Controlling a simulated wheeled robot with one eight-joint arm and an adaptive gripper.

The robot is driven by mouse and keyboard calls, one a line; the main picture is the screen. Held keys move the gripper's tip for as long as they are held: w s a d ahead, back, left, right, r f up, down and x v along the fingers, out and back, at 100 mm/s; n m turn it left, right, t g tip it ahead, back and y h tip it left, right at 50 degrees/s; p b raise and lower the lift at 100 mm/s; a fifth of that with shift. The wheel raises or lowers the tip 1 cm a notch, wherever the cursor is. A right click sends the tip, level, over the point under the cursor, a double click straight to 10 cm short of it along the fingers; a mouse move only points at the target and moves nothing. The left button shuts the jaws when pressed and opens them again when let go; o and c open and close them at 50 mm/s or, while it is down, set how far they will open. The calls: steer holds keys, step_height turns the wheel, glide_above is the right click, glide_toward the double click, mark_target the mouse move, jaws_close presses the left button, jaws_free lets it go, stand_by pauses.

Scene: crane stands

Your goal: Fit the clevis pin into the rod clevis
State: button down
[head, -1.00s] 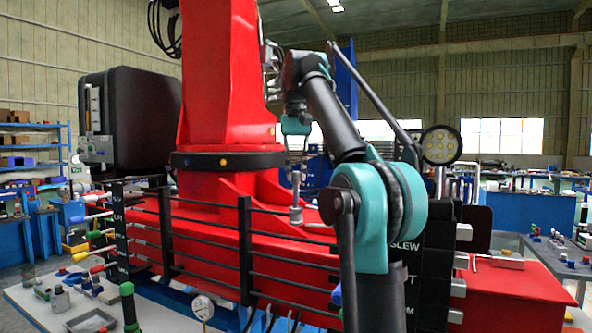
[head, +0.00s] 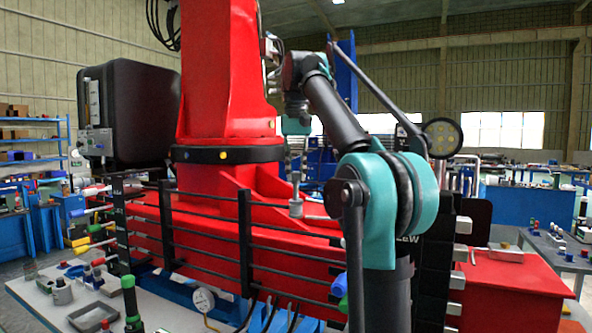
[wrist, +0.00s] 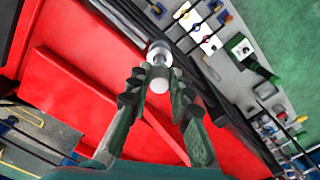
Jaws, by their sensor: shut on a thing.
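My gripper (head: 296,163) is shut on the clevis pin (head: 296,181), a slim grey metal pin held upright. In the wrist view my fingertips (wrist: 160,84) close around the pin's pale round end (wrist: 159,85). The rod clevis (head: 296,209) is a grey metal piece at the end of a rod above the red deck, below the pin in the head view. It also shows in the wrist view (wrist: 159,53), just beyond my fingertips. The pin's lower end is close to the clevis. I cannot tell whether it touches or enters the hole.
The red crane column (head: 222,75) stands behind, left of my arm. A table at the front left holds a grey tray (head: 92,317) and small parts. A round lamp (head: 441,138) stands at right.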

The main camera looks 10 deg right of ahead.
mark_target(296, 182)
steer(key=shift+f, duration=2.25)
steer(key=c, duration=1.3)
jaws_free()
steer(key=shift+r, duration=2.5)
steer(key=shift+f, duration=0.1)
